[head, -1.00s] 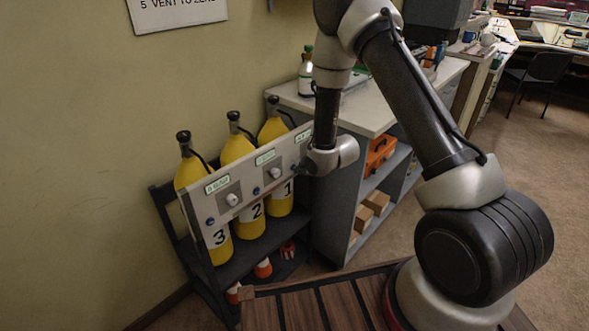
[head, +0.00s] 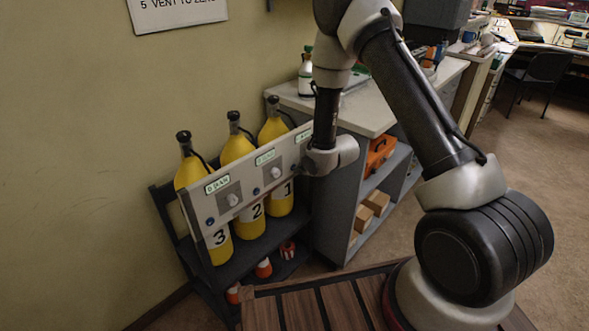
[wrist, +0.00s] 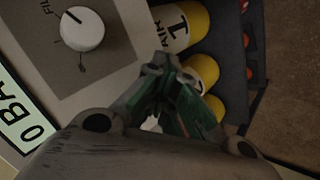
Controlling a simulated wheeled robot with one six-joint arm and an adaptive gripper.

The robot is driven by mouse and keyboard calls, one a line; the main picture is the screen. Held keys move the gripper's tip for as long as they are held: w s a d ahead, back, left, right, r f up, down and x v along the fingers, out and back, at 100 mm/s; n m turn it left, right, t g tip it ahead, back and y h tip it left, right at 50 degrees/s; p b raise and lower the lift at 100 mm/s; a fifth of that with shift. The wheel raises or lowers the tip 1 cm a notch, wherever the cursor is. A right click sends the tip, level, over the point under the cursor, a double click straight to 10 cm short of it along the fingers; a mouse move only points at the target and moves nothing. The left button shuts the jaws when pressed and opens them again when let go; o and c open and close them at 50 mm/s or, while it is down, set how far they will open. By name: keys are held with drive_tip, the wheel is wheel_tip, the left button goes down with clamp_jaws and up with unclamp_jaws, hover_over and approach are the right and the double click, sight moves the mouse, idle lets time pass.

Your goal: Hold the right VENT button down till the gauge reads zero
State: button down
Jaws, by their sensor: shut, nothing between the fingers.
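A pale control panel (head: 245,180) stands in front of three yellow cylinders, with three stations of display, knob and button. The right station's display (wrist: 22,115) shows "0 BA" in the wrist view, its end cut off. Its white knob (wrist: 82,28) is marked "FILL" on a grey plate. My gripper (wrist: 158,65) is shut and empty, its fingertips together at the panel's right end. The right VENT button is hidden behind my gripper, so I cannot tell whether it is pressed. Blue buttons show at the left station (head: 210,222) and the middle station (head: 257,190).
Yellow cylinders numbered 3 (head: 219,238), 2 (head: 256,210) and 1 (head: 288,190) stand in a dark rack. A grey shelf unit (head: 352,175) with an orange case (head: 380,155) and boxes stands close to the right of my wrist. The wall is behind the rack.

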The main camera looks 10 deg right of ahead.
drive_tip(key=shift+s+d, duration=0.5)
drive_tip(key=shift+s, duration=0.15)
drive_tip(key=shift+s, duration=0.1)
drive_tip(key=s+d, duration=0.1)
drive_tip(key=s, duration=0.1)
drive_tip(key=s+d, duration=0.2)
idle(0.5)
